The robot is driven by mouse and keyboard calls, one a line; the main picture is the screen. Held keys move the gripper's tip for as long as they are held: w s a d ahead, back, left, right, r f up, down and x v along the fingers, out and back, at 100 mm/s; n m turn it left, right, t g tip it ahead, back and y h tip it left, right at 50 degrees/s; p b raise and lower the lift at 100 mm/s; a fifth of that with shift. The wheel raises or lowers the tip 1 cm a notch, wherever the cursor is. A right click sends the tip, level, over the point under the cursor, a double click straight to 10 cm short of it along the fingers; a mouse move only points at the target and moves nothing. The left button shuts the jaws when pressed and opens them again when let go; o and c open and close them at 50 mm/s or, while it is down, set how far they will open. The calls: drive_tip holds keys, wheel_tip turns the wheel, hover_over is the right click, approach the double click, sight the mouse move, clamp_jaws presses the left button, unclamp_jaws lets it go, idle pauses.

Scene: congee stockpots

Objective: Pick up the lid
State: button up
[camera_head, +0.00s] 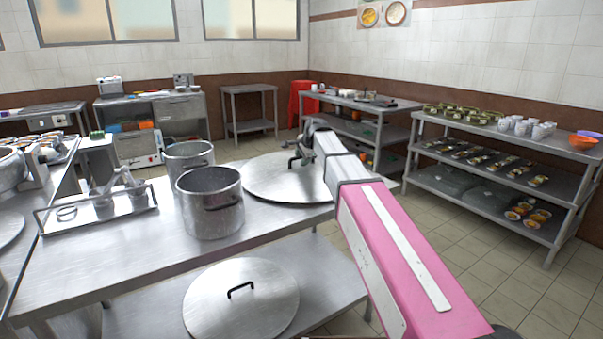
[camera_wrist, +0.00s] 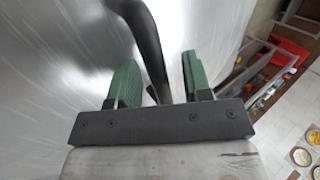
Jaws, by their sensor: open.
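A large round metal lid (camera_head: 272,182) lies flat on the steel table, and its dark handle (camera_head: 291,162) is by my gripper (camera_head: 299,158). In the wrist view, my gripper (camera_wrist: 158,72) is open. Its two green pads stand on either side of the black curved handle (camera_wrist: 148,40), with a gap on the right; the gap on the left is narrower. The brushed lid surface (camera_wrist: 50,60) fills the left of that view. My arm hides the right part of the lid in the head view. A second lid (camera_head: 240,305) with a black handle lies on the lower shelf.
Two metal stockpots, one nearer (camera_head: 210,205) and one behind (camera_head: 188,156), stand left of the lid. A metal rack (camera_head: 95,213) with containers stands farther left. The table front (camera_head: 110,265) is bare. Shelves (camera_head: 490,165) with food stand at the right across open floor.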

clamp_jaws()
